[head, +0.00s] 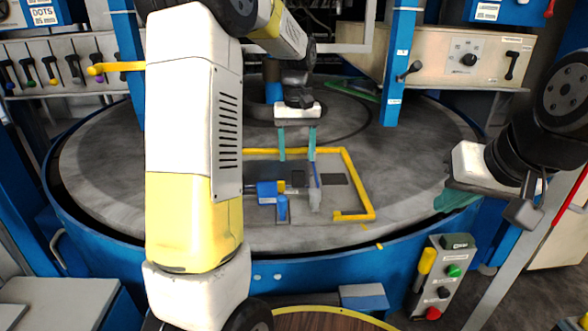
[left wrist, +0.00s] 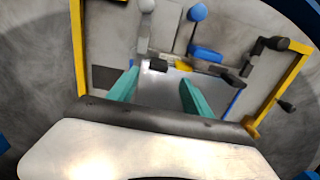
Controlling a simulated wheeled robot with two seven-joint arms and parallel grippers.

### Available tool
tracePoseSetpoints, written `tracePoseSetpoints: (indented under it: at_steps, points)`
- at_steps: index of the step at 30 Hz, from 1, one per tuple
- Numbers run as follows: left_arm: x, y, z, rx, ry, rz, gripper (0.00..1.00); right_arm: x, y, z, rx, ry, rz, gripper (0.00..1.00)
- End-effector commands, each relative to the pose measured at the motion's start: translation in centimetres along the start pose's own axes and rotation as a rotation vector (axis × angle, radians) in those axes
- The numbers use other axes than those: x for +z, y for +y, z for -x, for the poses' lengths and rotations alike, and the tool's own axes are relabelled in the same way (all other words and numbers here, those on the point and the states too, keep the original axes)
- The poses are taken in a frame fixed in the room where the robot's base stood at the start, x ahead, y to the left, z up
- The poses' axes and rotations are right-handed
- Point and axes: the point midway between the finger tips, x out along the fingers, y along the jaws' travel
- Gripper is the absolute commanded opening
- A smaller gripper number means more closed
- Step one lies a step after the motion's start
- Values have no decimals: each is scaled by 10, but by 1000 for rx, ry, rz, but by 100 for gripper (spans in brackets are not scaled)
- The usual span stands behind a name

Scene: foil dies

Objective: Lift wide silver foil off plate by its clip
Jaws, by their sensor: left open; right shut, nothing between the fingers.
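My left gripper (head: 297,158) is open, its two teal fingers pointing down over the area inside the yellow frame. In the left wrist view (left wrist: 160,92) a bright silver sheet, which looks like the foil (left wrist: 165,92), lies between and beyond the open fingers. Nothing is held. The grey plate (head: 405,170) is a large round disc. Blue-handled fittings (head: 268,190) stand at the frame's middle; which part is the foil's clip I cannot tell. My right gripper (head: 455,201) is shut and empty at the plate's right edge.
A yellow frame (head: 357,182) edges the work area on the plate. Dark flat squares (head: 335,179) lie inside it. Blue posts (head: 399,60) rise behind. A control box (head: 441,280) with buttons stands at front right. The plate's right side is bare.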

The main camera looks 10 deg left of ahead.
Motion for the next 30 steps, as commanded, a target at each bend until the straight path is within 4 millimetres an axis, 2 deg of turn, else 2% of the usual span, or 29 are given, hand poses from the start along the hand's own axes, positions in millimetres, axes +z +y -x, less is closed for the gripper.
tracePoseSetpoints:
  at_steps: [15,24,26,30]
  points:
    - [-2,4,-66,0,-1,0,58,0,0,0,0,0,0,0]
    - [-2,4,-74,0,-3,-1,58,0,0,0,0,0,0,0]
    - [-2,4,-74,0,-4,-1,49,0,0,0,0,0,0,0]
    - [-1,5,-75,1,-6,-1,21,0,0,0,0,0,0,0]
